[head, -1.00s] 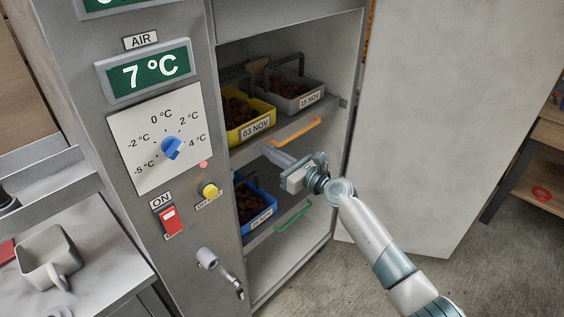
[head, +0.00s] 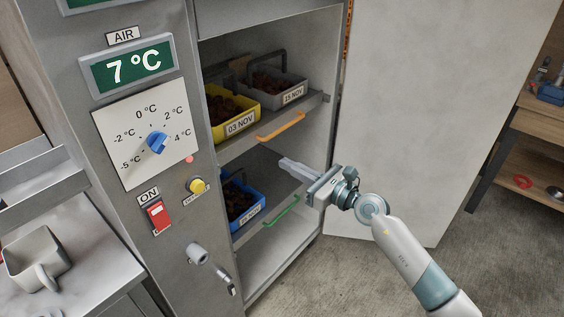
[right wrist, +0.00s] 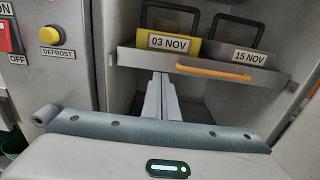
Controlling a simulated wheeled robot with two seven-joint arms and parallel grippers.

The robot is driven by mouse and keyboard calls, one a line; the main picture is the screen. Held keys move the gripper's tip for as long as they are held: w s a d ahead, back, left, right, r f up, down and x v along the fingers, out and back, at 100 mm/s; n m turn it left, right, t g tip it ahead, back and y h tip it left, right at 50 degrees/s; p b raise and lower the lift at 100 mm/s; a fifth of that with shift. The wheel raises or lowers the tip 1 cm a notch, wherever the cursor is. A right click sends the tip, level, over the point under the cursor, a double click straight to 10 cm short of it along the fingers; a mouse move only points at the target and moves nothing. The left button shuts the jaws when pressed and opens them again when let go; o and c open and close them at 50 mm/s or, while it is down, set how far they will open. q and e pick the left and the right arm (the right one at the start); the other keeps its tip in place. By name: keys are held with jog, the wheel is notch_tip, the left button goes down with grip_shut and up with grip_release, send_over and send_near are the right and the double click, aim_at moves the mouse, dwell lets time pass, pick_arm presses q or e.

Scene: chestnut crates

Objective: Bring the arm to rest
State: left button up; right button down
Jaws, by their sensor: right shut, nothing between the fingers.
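My right gripper (head: 284,163) is shut and empty. Its fingers point left into the open cabinet (head: 262,274), below the upper shelf's orange handle (head: 281,125) and above the green handle (head: 281,211). In the right wrist view its shut fingers (right wrist: 161,98) point forward under the upper shelf, apart from it. My right arm reaches in from the lower right of the head view. My left gripper is in neither view.
The upper shelf holds a yellow crate (head: 240,127) marked 03 NOV and a grey crate (head: 293,96) marked 15 NOV. A blue crate (head: 249,215) is on the lower shelf. The open door (head: 430,110) stands at the right. A mug (head: 30,262) stands at lower left.

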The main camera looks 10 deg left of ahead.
jog(key=shift+s+d, duration=0.1)
jog(key=shift+d, duration=0.05)
dwell(0.3)
jog(key=shift+f, duration=0.15)
jog(key=s+d+f+m+t+h, duration=0.1)
jog(key=s+d+f+m+h, duration=0.3)
jog(key=f+m, duration=0.75)
jog(key=s+d+f+m+t+h, duration=0.15)
jog(key=s+d+f+m, duration=0.4)
jog(key=f, duration=0.85)
jog(key=s+d+f+m+t+h, duration=0.15)
jog(key=d+f+m+h, duration=0.35)
jog(key=f+m, duration=0.75)
jog(key=s+d+f+m+g+h, duration=0.1)
jog(key=s+d+f+m+g, duration=0.1)
jog(key=s+f+m, duration=0.3)
jog(key=s+d+f+m+g+h, duration=0.1)
jog(key=s+d+f+m+g, duration=0.2)
jog(key=s+f, duration=0.9)
jog(key=s+d+f+m+g+h, duration=0.1)
jog(key=s+d+f+m+g, duration=0.2)
jog(key=s, duration=1.5)
notch_tip(320, 180, down, 6)
jog(key=m, duration=0.4)
jog(key=shift+s+d+r, duration=0.2)
jog(key=shift+d, duration=0.2)
